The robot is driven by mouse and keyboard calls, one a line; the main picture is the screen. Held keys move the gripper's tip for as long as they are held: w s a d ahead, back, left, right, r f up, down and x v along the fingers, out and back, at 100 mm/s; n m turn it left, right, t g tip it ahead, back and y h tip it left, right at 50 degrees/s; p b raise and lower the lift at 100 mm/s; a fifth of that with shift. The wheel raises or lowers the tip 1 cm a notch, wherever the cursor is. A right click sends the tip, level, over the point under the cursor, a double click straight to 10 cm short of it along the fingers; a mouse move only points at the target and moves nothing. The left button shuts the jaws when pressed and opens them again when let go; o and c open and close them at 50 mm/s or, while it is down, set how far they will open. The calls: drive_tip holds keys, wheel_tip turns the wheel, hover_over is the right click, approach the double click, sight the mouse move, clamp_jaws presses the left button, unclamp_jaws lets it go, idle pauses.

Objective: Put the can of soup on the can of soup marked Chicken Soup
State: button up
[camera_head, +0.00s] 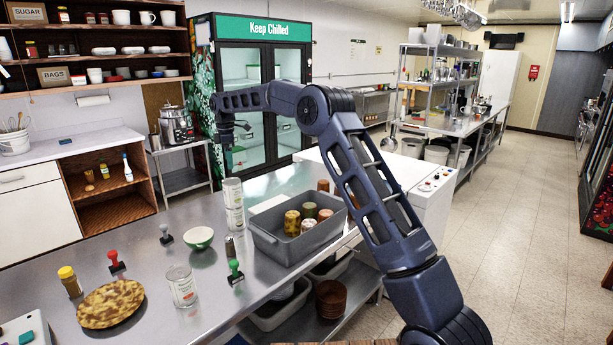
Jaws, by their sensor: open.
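Two white-labelled cans stand one on the other on the steel counter (150,262): an upper can (232,191) and a lower can (235,219). They look upright and roughly aligned. The labels are too small to read, so I cannot tell which is marked Chicken Soup. My gripper (226,143) is in the air above the stacked cans, apart from them. It is open and seems empty; its fingers are small and dark in this view.
A grey bin (288,250) with several jars stands right of the stack. A green bowl (199,238), a shaker (230,247), a green-handled stamp (235,271), a red-handled stamp (116,261), a pie (110,304) and a yellow-capped jar (70,281) also stand on the counter.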

drive_tip(key=s+d+r+m+t, duration=0.1)
drive_tip(key=s+d+r+m, duration=0.2)
drive_tip(key=d+r, duration=0.45)
drive_tip(key=s+d+r+m, duration=0.2)
drive_tip(key=d+r, duration=0.2)
drive_tip(key=d, duration=0.7)
drive_tip(key=s+d+r+m+t, duration=0.1)
drive_tip(key=s+d+r+m, duration=0.15)
drive_tip(key=s+d, duration=0.4)
drive_tip(key=s+d+r+m, duration=0.1)
drive_tip(key=s+d+m, duration=0.25)
drive_tip(key=d, duration=0.65)
drive_tip(key=s+d+f+m+t, duration=0.1)
drive_tip(key=s+d+f+m, duration=0.2)
drive_tip(key=s+d, duration=0.3)
drive_tip(key=s+d+f+m, duration=0.4)
drive_tip(key=s+d, duration=0.3)
drive_tip(key=s, duration=0.7)
drive_tip(key=s+d+f+m+t, duration=0.1)
drive_tip(key=s+d+f+m, duration=0.2)
drive_tip(key=s+d, duration=0.3)
drive_tip(key=s+f, duration=0.1)
drive_tip(key=s, duration=0.3)
drive_tip(key=shift+s+d+f+m+t, duration=0.25)
drive_tip(key=shift+d+f+m+t, duration=0.05)
drive_tip(key=shift+d+f, duration=0.05)
